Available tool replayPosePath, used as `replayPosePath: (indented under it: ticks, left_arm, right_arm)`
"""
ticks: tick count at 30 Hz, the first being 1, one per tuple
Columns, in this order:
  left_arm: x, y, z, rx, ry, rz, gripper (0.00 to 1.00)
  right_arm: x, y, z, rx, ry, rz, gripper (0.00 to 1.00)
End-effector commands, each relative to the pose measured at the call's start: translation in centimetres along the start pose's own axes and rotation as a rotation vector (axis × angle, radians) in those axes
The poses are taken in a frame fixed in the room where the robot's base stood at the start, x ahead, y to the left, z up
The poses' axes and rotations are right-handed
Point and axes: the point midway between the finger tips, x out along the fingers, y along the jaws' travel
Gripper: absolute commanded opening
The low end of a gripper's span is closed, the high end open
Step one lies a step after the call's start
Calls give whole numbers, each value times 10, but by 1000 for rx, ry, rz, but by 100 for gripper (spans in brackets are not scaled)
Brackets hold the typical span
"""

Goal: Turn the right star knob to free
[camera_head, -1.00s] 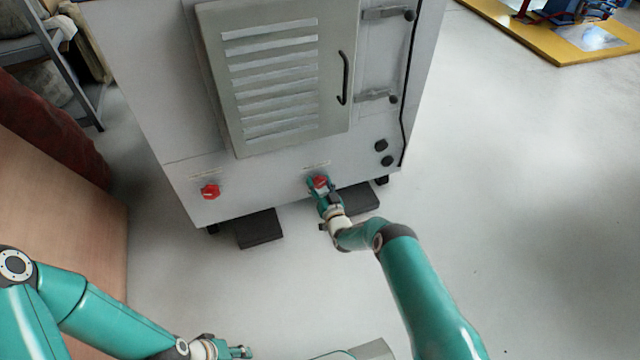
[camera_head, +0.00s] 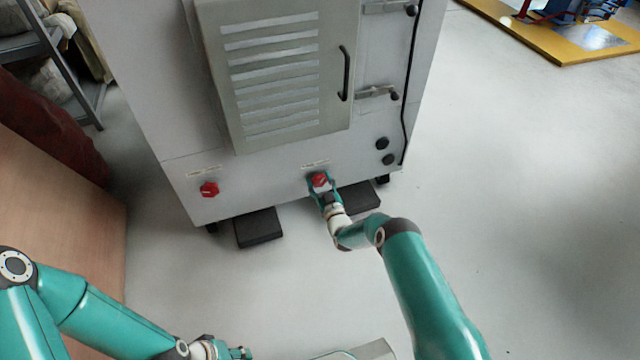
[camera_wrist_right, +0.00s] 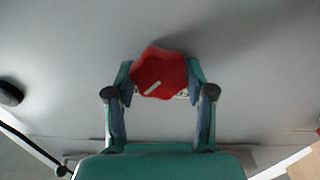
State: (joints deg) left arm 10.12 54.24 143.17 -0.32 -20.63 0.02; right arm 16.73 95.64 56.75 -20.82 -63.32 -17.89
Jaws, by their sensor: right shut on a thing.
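The right star knob (camera_head: 319,179) is red and sits low on the front of the grey cabinet (camera_head: 185,130). In the right wrist view the knob (camera_wrist_right: 160,74) shows a white mark slanting from lower left to upper right. My right gripper (camera_head: 321,184) is shut on the knob, one finger on each side; it also shows in the right wrist view (camera_wrist_right: 160,88). The left star knob (camera_head: 209,189), also red, sits on the same panel with nothing touching it. My left gripper (camera_head: 240,352) is at the bottom edge, far from the cabinet; its fingers are too small to read.
Two dark blocks, one at the left (camera_head: 259,228) and one at the right (camera_head: 360,197), lie on the floor under the cabinet front. A louvred door (camera_head: 215,75) with a black handle (camera_head: 345,73) is above. Open floor lies to the right.

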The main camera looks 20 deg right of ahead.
Motion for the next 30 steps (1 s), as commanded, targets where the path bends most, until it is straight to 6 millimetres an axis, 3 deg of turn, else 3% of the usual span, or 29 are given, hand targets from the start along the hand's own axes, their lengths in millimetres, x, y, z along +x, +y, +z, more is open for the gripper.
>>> replayPosePath:
  ticks: [30]
  left_arm:
    - [26, -9, 0, 0, 0, 0, 40]
  right_arm:
    - [0, -5, 3, -964, 0, -4, 19]
